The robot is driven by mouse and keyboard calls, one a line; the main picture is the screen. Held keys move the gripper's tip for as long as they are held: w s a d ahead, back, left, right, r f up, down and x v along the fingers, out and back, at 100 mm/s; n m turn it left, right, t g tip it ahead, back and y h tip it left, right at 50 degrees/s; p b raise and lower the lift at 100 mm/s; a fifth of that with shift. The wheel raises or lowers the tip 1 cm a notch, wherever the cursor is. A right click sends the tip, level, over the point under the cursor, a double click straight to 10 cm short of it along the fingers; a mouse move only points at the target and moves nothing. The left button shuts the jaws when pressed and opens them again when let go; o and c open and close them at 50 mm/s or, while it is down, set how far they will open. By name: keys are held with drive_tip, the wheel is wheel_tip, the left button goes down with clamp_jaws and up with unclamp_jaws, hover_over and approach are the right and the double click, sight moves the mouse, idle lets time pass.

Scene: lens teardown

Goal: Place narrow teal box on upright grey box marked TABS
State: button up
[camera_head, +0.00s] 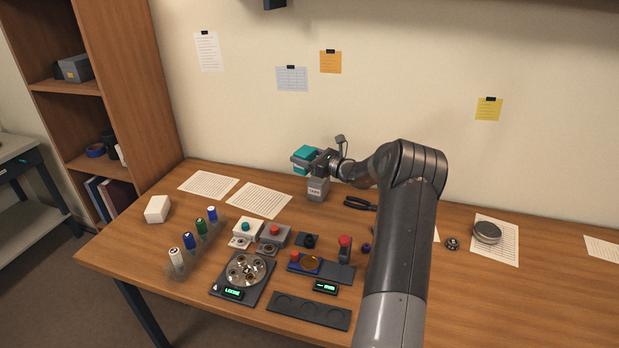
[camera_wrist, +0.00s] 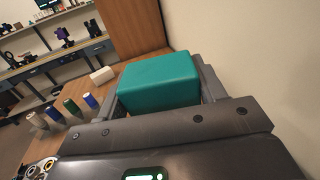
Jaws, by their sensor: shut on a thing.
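The narrow teal box (camera_head: 305,154) is held in my gripper (camera_head: 313,160) near the wall; it also shows between the jaws in the wrist view (camera_wrist: 160,80). The gripper is shut on it. The upright grey box marked TABS (camera_head: 317,188) stands on the table below the gripper. The teal box is above and slightly left of the grey box in the head view. I cannot tell whether they touch. The gripper hides part of the teal box and the grey box's top edge.
A white box (camera_head: 157,209) and several capped cylinders (camera_head: 188,240) stand at the left. Black pliers (camera_head: 359,203) lie right of the grey box. A round fixture (camera_head: 247,270) and button blocks (camera_head: 274,234) fill the front middle. Paper sheets (camera_head: 259,200) lie left of the grey box.

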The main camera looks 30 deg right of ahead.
drive_tip(key=s+d+r+m+t+h, duration=0.1)
drive_tip(key=s+d+r+m+h, duration=0.15)
drive_tip(key=d+h, duration=0.35)
drive_tip(key=s+d+r+m+t+h, duration=0.1)
drive_tip(key=s+d+r+m+h, duration=0.2)
drive_tip(key=d, duration=0.4)
drive_tip(key=shift+m, duration=0.25)
drive_tip(key=w+a+f, duration=0.3)
drive_tip(key=w+f, duration=0.2)
drive_tip(key=w+a+f, duration=0.2)
drive_tip(key=w+f, duration=0.1)
drive_tip(key=shift+w+a, duration=0.1)
drive_tip(key=shift+a, duration=0.25)
drive_tip(key=shift+f, duration=2.05)
drive_tip(key=shift+f, duration=0.1)
drive_tip(key=o, duration=1)
